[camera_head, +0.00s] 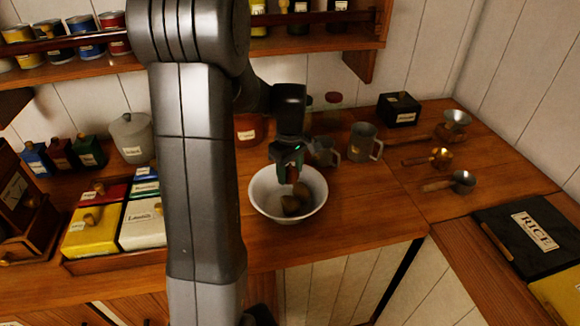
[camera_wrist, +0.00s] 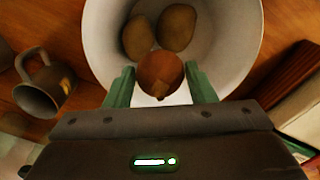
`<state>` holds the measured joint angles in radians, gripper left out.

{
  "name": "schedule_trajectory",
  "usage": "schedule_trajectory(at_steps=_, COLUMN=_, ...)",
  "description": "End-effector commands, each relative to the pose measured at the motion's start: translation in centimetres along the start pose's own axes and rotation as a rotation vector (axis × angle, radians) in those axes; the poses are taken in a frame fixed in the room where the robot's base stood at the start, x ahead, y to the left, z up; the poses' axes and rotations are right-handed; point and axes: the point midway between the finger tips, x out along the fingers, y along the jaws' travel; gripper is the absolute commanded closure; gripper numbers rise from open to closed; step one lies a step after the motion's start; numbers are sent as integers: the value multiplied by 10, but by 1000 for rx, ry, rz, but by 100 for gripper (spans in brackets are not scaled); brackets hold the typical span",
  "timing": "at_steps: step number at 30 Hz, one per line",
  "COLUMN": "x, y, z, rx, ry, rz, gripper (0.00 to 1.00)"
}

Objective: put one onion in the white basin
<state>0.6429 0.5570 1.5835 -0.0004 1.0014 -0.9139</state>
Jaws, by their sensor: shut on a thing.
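The white basin (camera_head: 262,193) stands on the wooden counter and also shows in the wrist view (camera_wrist: 237,45). Two brown potato-like things lie in it, one at the left (camera_wrist: 138,37) and one at the right (camera_wrist: 176,27). My gripper (camera_head: 291,172) is over the basin, pointing down. Its green fingers are shut on an orange-brown onion (camera_wrist: 160,73), which is between the fingertips in the wrist view. In the head view the onion is mostly hidden by my gripper. I cannot tell whether the onion touches the things below it.
Grey metal mugs (camera_head: 364,143) stand close behind the basin to the right. Ladles (camera_head: 462,181) lie farther right. A box of coloured tins (camera_head: 143,226) is at the left, and a black RICE box (camera_head: 530,235) is at the right. A shelf (camera_head: 330,42) overhangs the back.

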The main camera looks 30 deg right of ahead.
Motion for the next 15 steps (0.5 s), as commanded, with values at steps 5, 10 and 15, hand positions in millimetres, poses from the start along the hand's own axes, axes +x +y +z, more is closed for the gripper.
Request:
schedule_trajectory(at_steps=5, x=17, y=0, z=0, rx=0, ry=0, rz=0, gripper=74)
schedule_trajectory(at_steps=10, x=16, y=0, z=0, rx=0, ry=0, rz=0, gripper=74)
schedule_trajectory(at_steps=15, x=16, y=0, z=0, rx=0, ry=0, rz=0, gripper=36)
